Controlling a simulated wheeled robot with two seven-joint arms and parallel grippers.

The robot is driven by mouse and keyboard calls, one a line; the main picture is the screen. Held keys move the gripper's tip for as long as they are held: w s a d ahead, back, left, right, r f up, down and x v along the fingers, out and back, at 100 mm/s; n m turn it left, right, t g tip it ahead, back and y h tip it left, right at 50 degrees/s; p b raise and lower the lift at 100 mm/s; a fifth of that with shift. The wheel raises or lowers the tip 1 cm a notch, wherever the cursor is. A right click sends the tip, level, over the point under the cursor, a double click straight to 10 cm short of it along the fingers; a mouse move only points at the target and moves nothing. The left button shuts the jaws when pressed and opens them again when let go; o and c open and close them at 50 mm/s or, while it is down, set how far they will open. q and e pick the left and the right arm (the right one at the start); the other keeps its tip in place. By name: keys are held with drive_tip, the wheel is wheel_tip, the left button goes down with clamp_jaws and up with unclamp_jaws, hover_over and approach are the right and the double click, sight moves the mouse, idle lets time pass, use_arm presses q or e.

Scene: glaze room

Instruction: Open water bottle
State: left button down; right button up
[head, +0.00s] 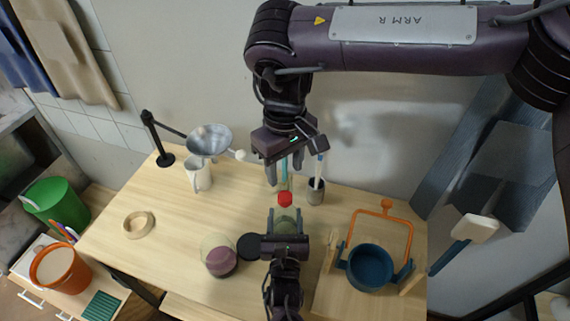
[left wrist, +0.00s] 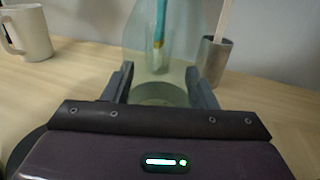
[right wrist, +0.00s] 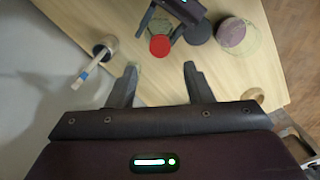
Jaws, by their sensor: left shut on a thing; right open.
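The water bottle is a translucent green bottle (head: 286,223) standing upright on the wooden table, with a red cap (head: 285,199) on top. My left gripper (head: 285,214) is shut around the bottle's body. In the left wrist view the see-through bottle (left wrist: 180,45) fills the space between the fingers; its cap is out of that picture. My right gripper (head: 286,179) is open, pointing down, above and behind the cap. In the right wrist view the red cap (right wrist: 160,45) shows beyond the open, empty fingers (right wrist: 160,68), apart from them.
A grey cup with a brush (head: 315,193) stands right of the bottle. A dark disc (head: 250,247) and a jar with purple contents (head: 219,262) are left of it. A blue pot (head: 370,268) stands right, a white mug (head: 198,175) back left. The table's left front is mostly clear.

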sight(285, 196)
drive_tip(key=shift+m, duration=0.9)
drive_tip(key=shift+f, duration=0.15)
wheel_tip(285, 196, down, 8)
drive_tip(key=shift+r, duration=0.15)
